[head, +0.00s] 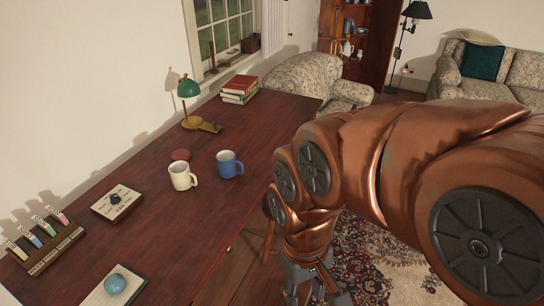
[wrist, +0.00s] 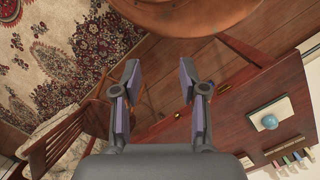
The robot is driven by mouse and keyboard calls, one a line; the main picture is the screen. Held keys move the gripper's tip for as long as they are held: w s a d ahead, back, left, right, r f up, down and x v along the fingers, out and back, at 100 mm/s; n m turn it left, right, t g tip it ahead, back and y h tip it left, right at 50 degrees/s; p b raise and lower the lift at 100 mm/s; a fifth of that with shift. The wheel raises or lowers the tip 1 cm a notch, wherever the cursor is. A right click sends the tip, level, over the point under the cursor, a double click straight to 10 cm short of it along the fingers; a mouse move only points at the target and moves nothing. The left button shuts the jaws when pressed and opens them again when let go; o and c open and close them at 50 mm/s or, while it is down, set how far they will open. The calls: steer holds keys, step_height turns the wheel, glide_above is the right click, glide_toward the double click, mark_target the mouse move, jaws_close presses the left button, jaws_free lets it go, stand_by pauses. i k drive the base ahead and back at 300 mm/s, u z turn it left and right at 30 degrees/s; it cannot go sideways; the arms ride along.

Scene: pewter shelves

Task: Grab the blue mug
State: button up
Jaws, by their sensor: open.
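The blue mug (head: 229,164) stands upright on the dark red wooden desk (head: 150,240), with its handle toward the right. A white mug (head: 181,177) stands just left of it, a small gap apart. My gripper (head: 318,290) hangs low beside the desk's right edge in the head view, well away from the blue mug. In the wrist view my gripper (wrist: 159,92) has its two fingers apart with nothing between them, above the wooden floor. The blue mug is not visible in the wrist view.
A green lamp (head: 189,95) and stacked books (head: 240,90) stand farther back. A box with a dark knob (head: 117,203), a card rack (head: 46,243) and a blue ball (head: 115,283) are nearer. A wooden chair (wrist: 62,135) is near my gripper.

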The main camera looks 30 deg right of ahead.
mark_target(227, 162)
steer(key=z, duration=2.25)
steer(key=i, duration=1.15)
steer(key=u, duration=3.75)
